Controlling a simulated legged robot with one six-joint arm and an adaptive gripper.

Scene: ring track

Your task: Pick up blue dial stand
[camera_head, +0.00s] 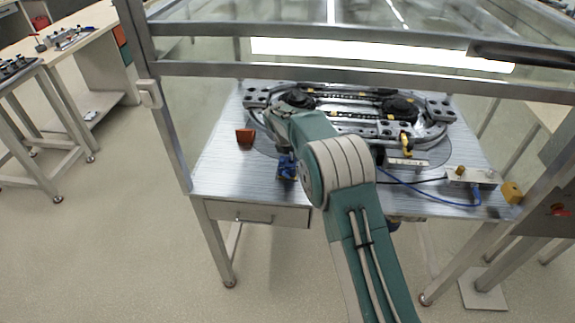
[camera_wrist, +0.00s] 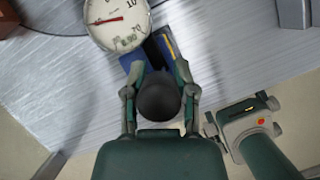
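The blue dial stand (camera_head: 286,167) stands near the front left of the metal table in the head view, just left of my arm. In the wrist view its round white dial (camera_wrist: 117,20) with a red needle is at the top. The blue body (camera_wrist: 131,60) shows below it, around the fingertips. My gripper (camera_wrist: 159,70) is open, with its two fingers apart at the near side of the stand. I cannot tell whether either finger touches it.
An orange-brown block (camera_head: 245,136) lies left of the stand. A metal ring track (camera_head: 350,109) fills the back of the table. A box with a blue cable (camera_head: 471,178) and a yellow block (camera_head: 511,192) are at the right. Frame posts and an overhead bar surround the table.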

